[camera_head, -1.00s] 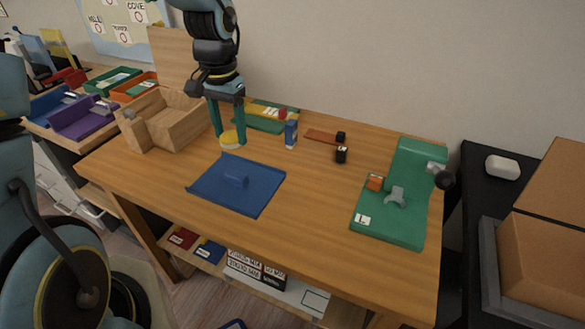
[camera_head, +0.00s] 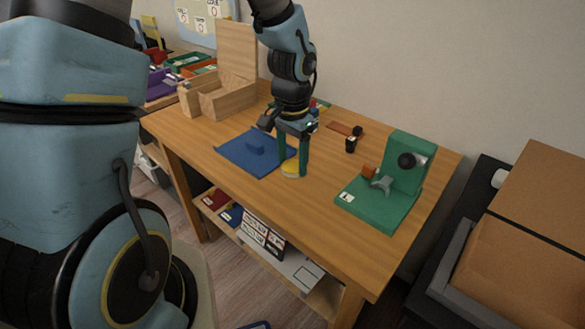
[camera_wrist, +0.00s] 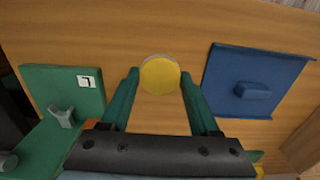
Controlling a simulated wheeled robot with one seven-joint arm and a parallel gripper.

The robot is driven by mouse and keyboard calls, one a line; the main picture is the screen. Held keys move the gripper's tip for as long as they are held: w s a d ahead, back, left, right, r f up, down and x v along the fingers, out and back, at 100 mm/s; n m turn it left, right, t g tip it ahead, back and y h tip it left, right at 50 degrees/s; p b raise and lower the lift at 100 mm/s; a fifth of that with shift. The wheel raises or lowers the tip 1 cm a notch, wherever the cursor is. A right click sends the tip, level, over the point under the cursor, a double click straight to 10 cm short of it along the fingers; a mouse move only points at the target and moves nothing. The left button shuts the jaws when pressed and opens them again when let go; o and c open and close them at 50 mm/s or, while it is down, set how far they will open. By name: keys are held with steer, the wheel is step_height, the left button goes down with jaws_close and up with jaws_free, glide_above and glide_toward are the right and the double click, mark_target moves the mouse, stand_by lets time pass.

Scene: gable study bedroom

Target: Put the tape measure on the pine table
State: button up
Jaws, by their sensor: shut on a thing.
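In the wrist view the tape measure (camera_wrist: 160,75) shows as a yellow disc between the green fingertips. The wooden table, which I take as the pine table (camera_head: 315,205), lies beneath it. The tape measure is low over bare wood, between the blue tray and the green fixture; I cannot tell whether it touches the wood.
The blue tray (camera_head: 240,158) lies left of my gripper, and the green fixture (camera_head: 385,205) with a grey clamp stands to the right. A small black item (camera_head: 351,146) is behind. A wooden box (camera_head: 228,97) stands at the back left. The front strip of table is clear.

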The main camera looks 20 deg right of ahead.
mark_target(292, 189)
steer(key=shift+f, duration=2.45)
steer(key=shift+f, duration=0.1)
steer(key=shift+f, duration=0.15)
steer(key=o, duration=1.4)
steer(key=shift+c, duration=0.2)
